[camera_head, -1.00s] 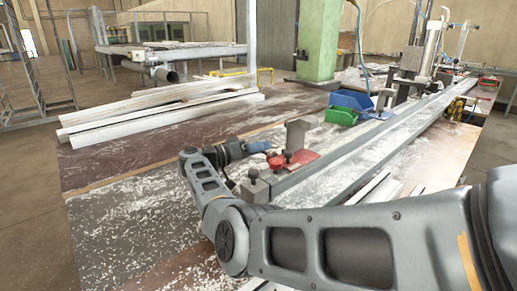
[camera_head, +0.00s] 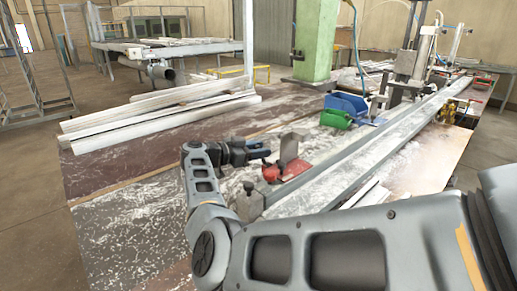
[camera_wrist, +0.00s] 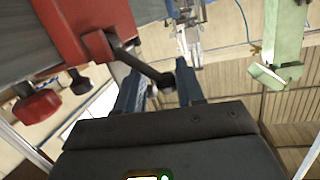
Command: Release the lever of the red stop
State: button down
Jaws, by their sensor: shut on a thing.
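The red stop (camera_head: 288,170) sits on the near end of the long grey rail, with an upright grey plate (camera_head: 290,147). In the wrist view the red stop (camera_wrist: 85,30) fills the upper left. Its dark lever (camera_wrist: 142,64) runs from the red body down to a dark end between my fingers. My gripper (camera_head: 268,153) is beside the stop, on its left. In the wrist view my gripper (camera_wrist: 160,92) has its blue-grey fingers on both sides of the lever end and is shut on it. The exact finger contact is partly hidden.
A red knob (camera_wrist: 38,105) hangs close to the left of my fingers. A grey block (camera_head: 250,202) stands at the rail's near end. A green bin (camera_head: 335,118) and a blue bin (camera_head: 347,104) lie farther along. White profiles (camera_head: 160,108) lie at the back left.

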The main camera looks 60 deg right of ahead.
jog(key=shift+s+a+f+m, duration=0.15)
jog(key=shift+s+f+m, duration=0.05)
jog(key=shift+f+m, duration=0.1)
dwell(0.4)
jog(key=c, duration=1.1)
grip_release()
jog(key=o, duration=0.4)
jog(key=shift+r, duration=0.25)
jog(key=b+v, duration=0.1)
jog(key=v, duration=0.6)
jog(key=shift+a+r, duration=0.15)
jog(key=shift+a, duration=0.15)
